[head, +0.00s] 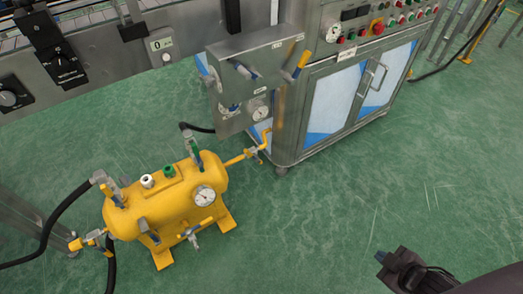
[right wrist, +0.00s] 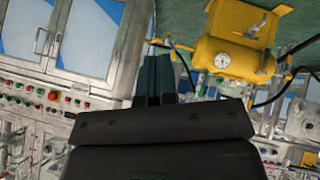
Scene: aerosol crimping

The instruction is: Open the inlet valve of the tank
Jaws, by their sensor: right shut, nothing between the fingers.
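The yellow tank (head: 172,192) stands on the floor at the left in the head view, with a round gauge (head: 204,195) on its front. Valves show at its left end (head: 93,238), its right end (head: 249,155) and its front (head: 192,235); I cannot tell which is the inlet valve. In the right wrist view the tank (right wrist: 215,68) appears upside down at the upper right. My right gripper (head: 381,257) is at the lower right of the head view, well apart from the tank. Its fingers (right wrist: 160,78) are shut with nothing between them. My left gripper is not in view.
A steel cabinet (head: 345,95) with buttons and a gauge box (head: 250,75) stands behind the tank. Black hoses (head: 60,215) run to the tank's left end. A conveyor frame (head: 120,65) crosses the upper left. The green floor (head: 330,205) between tank and right gripper is clear.

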